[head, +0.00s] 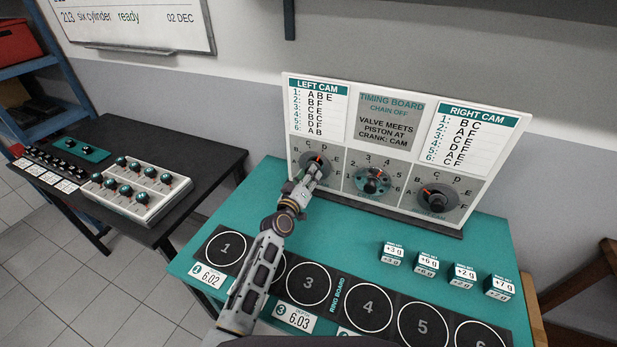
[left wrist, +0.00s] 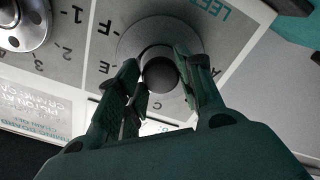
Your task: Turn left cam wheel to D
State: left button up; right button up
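The left cam wheel (head: 318,158) is a dark knob on a grey lettered dial, low on the left of the timing board. My left gripper (head: 312,178) is at it in the head view and covers much of it. An orange mark shows at the wheel's upper side, roughly toward C and D; its exact letter I cannot tell. In the left wrist view the dark knob (left wrist: 160,74) sits between the two fingers, which close in on both its sides. The dial's D is hidden there, while C, E and F show. My right gripper is out of view.
The timing board (head: 391,116) stands on the teal table (head: 262,190). A crank wheel (head: 373,181) and a right cam wheel (head: 437,199) sit right of my gripper. Several small weight boxes (head: 427,262) and a numbered ring board (head: 340,295) lie in front.

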pick_arm(q)
jog(key=o, duration=0.4)
jog(key=shift+s+a, duration=0.1)
jog(key=shift+s, duration=0.1)
jog(key=v, duration=1.1)
jog(key=shift+s, duration=0.25)
jog(key=shift+a, duration=0.1)
dwell(0.6)
jog(key=shift+f, duration=0.1)
